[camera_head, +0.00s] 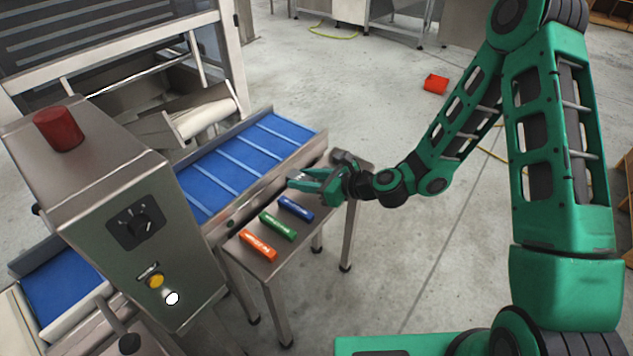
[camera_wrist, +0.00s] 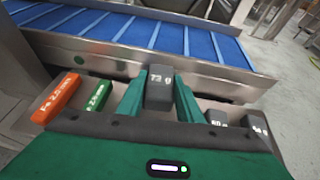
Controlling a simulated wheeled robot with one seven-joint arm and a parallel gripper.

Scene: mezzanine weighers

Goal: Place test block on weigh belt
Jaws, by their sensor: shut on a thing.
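My gripper (camera_head: 303,179) is over the small side table beside the blue weigh belt (camera_head: 240,160). In the wrist view, my gripper's two green fingers (camera_wrist: 160,95) are shut on a dark grey block marked with what looks like 72 g (camera_wrist: 159,74). The block stands upright between them, with the belt beyond it. In the head view the held block is mostly hidden by the fingers. The weigh belt (camera_wrist: 120,28) runs across the top of the wrist view behind a steel side rail. I cannot tell how high the block is above the table.
The steel side table (camera_head: 232,254) holds an orange bar (camera_head: 258,245), a green bar (camera_head: 278,225) and a blue bar (camera_head: 296,208). Two more grey blocks, one left (camera_wrist: 217,119) and one right (camera_wrist: 257,124), stand right of my fingers. A control box (camera_head: 125,200) with a red top stands at the left.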

